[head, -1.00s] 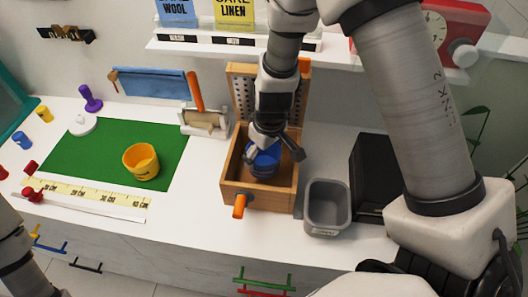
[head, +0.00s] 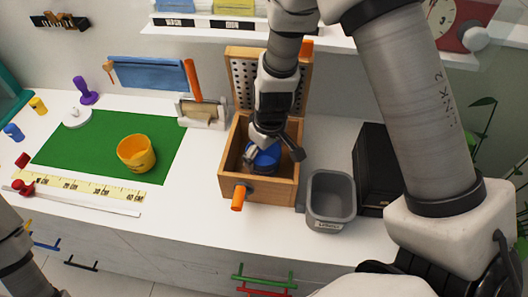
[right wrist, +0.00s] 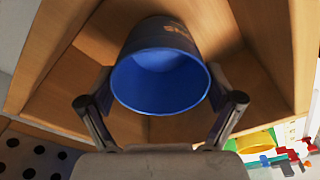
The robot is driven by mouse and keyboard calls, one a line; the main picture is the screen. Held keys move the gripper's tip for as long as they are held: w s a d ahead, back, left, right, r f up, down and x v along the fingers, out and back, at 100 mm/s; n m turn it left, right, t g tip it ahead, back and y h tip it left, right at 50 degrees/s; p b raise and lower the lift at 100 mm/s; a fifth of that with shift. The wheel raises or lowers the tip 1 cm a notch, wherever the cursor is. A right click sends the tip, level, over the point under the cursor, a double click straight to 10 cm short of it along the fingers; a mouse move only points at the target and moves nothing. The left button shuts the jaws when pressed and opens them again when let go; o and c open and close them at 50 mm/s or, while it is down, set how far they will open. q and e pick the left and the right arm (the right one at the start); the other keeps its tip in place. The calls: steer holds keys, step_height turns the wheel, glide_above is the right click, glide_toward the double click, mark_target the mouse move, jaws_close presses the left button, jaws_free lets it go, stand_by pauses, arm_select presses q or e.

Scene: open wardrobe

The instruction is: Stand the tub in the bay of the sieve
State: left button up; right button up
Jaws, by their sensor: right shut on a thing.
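The blue tub (head: 262,158) is inside the open wooden box (head: 258,190). A board with rows of holes (head: 243,86), perhaps the sieve, stands up at the back of the box. My right gripper (head: 268,142) reaches down into the box and is shut on the tub. In the right wrist view the tub (right wrist: 160,80) is between the two fingers (right wrist: 162,112), with its open mouth towards the camera and wooden walls around it. I cannot tell whether its base touches the box floor. My left gripper is out of view; only part of the left arm shows.
A grey bin (head: 330,200) stands close to the box's right. A black case (head: 372,165) is beyond it. An orange knob (head: 238,198) sticks out of the box front. A yellow tub (head: 136,153) stands on the green mat (head: 90,140).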

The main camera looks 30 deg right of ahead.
steer(key=shift+f+b, duration=0.35)
steer(key=o, duration=0.9)
steer(key=shift+c, duration=0.2)
steer(key=shift+r, duration=0.1)
step_height(320, 180, up, 17)
steer(key=p, duration=1.5)
